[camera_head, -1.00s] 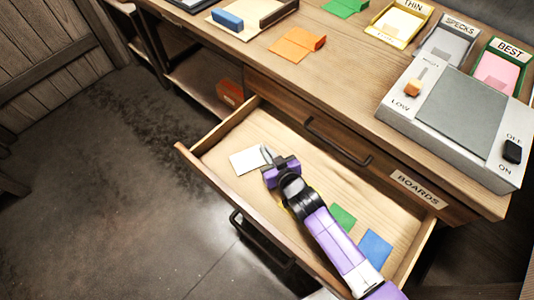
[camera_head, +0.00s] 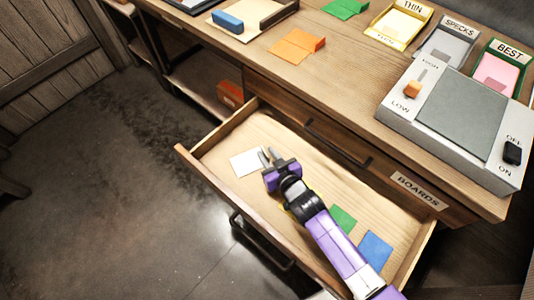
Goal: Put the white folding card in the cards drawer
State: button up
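A white card (camera_head: 246,163) lies in the far left part of an open wooden drawer (camera_head: 205,172). It looks flat on the drawer floor. My gripper (camera_head: 268,158) is inside the drawer, just right of the card, with its two fingers apart and nothing visible between them. The left finger is close to the card's right edge; I cannot tell whether they touch. A green card (camera_head: 343,218) and a blue card (camera_head: 375,250) lie in the drawer's right part, beside my arm. No label for the open drawer is visible.
A shut drawer labelled BOARDS (camera_head: 420,190) is above the open one. The desktop holds an orange folded card (camera_head: 297,45), a green card (camera_head: 345,8), labelled trays THIN (camera_head: 400,22), SPECKS (camera_head: 447,44) and BEST (camera_head: 497,70), and a grey switch box (camera_head: 462,118).

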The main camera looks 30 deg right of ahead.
jog(key=p+v, duration=0.1)
jog(key=v, duration=1)
jog(key=shift+s+r, duration=0.1)
jog(key=shift+s, duration=0.1)
jog(key=shift+r, duration=0.1)
